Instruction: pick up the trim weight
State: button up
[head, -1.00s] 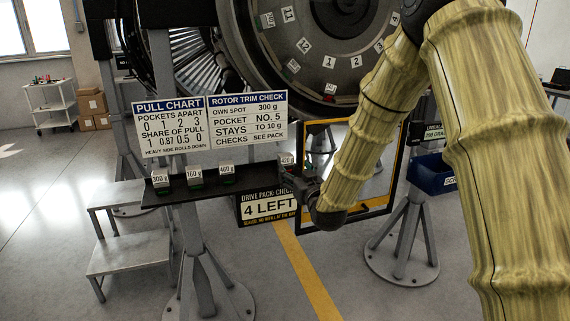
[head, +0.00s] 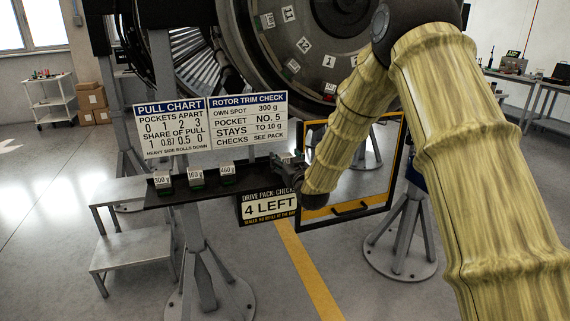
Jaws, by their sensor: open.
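Trim weights stand in a row on a dark shelf (head: 213,189) below the two signs. The 300 g weight (head: 162,181) is at the left, then the 160 g weight (head: 195,177) and the 460 g weight (head: 227,173). Each has a white label on top and a dark green lower part. My gripper (head: 279,165) is open at the right end of the shelf, its fingers toward the left. The 420 g weight at that end is now hidden behind or between the fingers; I cannot tell which.
A pull chart sign (head: 171,129) and a rotor trim check sign (head: 248,120) stand behind the shelf. The numbered rotor disc (head: 300,60) is above. Grey steps (head: 118,250) stand lower left.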

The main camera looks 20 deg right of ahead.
jog(key=c, duration=1.3)
jog(key=shift+c, duration=0.7)
jog(key=shift+r, duration=0.1)
